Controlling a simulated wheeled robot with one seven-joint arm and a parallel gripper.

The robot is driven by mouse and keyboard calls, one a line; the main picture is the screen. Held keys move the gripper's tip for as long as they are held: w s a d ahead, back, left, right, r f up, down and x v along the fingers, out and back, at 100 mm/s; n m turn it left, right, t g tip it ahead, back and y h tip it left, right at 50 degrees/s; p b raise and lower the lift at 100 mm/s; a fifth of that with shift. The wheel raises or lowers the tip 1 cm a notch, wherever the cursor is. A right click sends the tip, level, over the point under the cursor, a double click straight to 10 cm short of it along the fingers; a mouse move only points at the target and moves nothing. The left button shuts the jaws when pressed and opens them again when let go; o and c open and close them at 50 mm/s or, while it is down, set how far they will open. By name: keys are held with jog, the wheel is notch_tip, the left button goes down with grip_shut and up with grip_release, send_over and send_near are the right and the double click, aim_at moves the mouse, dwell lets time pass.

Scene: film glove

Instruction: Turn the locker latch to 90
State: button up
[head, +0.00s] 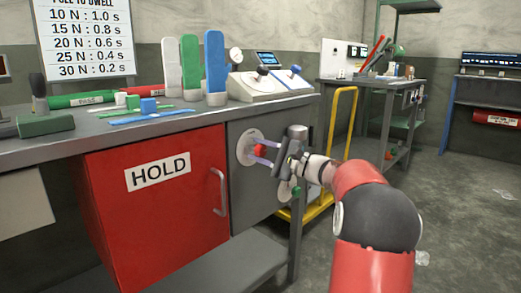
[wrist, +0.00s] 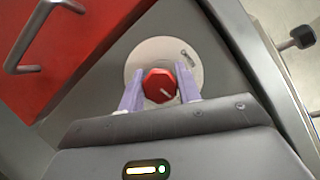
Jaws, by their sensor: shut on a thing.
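The locker latch is a red knob (wrist: 159,85) on a round pale plate (wrist: 192,51), set in the grey panel right of the red door. A light pointer line on the knob runs toward the lower right in the wrist view. My gripper (wrist: 159,91) has its two purple fingers on either side of the knob, shut on it. In the head view my gripper (head: 262,152) reaches the knob (head: 259,150) from the right, and the fingers partly cover it. The plate also shows in the head view (head: 243,148). Its markings are too small to read.
The red HOLD door (head: 157,220) with its metal handle (head: 219,192) is left of the latch. The workbench top (head: 190,121) above carries upright paddles and a control box (head: 268,82). A yellow cart frame (head: 345,125) stands behind my arm.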

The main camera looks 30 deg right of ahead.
jog(key=shift+m+t, duration=0.5)
jog(key=shift+m, duration=0.8)
jog(key=o, duration=1)
jog(key=shift+c, duration=0.2)
jog(key=v, duration=0.7)
jog(key=shift+s+d+f, duration=0.15)
jog(key=shift+s+d, duration=0.05)
jog(key=shift+s, duration=0.1)
